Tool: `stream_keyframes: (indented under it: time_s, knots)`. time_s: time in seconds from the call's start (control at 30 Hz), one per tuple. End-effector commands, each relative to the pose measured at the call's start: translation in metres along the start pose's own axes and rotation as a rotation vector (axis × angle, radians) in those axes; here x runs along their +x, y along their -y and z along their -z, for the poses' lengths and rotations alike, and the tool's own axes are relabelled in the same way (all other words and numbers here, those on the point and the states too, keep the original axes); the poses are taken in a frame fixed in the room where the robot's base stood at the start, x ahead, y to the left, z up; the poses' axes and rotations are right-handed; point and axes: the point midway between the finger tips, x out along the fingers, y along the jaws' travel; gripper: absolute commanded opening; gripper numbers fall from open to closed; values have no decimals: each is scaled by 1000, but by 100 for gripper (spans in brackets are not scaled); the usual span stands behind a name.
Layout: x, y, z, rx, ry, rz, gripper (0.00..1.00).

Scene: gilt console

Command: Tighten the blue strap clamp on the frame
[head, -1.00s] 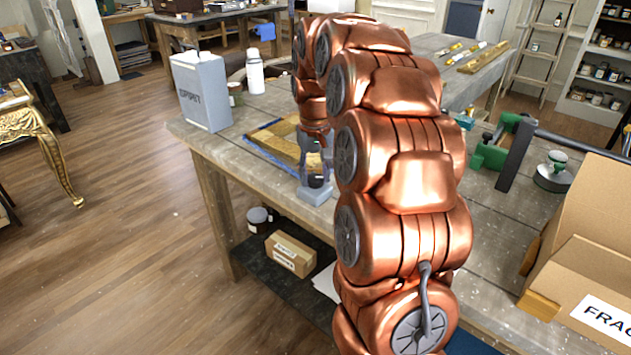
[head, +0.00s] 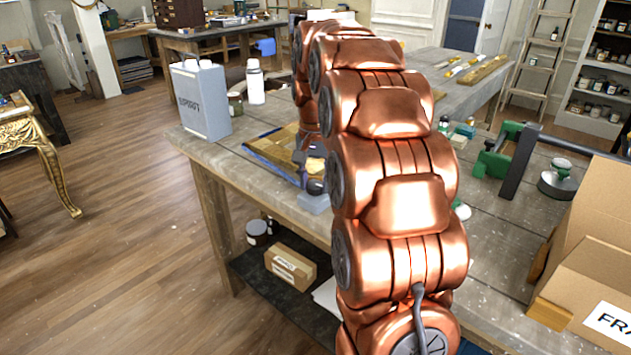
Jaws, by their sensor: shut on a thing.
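The gilt frame (head: 284,141) lies flat on the grey workbench, left of my copper arm. The blue strap (head: 268,161) runs along its outer edge, and its right part is hidden behind my arm. A grey-blue block (head: 315,202), seemingly the clamp's body, sits on the bench at the frame's near corner. My gripper (head: 314,181) is just above that block and partly covered by my arm. It is shut on part of the clamp, though its fingertips and the exact part held are hard to make out.
A grey spirit can (head: 203,103), a white bottle (head: 255,83) and a small jar (head: 235,104) stand left of the frame. A green-and-black clamp (head: 495,160) and an open cardboard box (head: 590,265) occupy the bench's right side. Bare bench lies along the front edge.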

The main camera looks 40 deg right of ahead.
Motion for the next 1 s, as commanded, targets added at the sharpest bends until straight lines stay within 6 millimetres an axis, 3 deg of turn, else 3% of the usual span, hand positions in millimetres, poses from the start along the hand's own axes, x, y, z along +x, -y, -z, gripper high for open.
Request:
stream_keyframes:
  time_s: [0.37, 0.4, 0.6, 1.0]
  knots:
    - [-1, 0, 0, 4, -2, 1, 7]
    - [-1, 0, 0, 3, -2, 1, 43]
    - [0, 0, 0, 3, -1, 0, 64]
    - [-3, 0, 0, 3, -1, 0, 67]
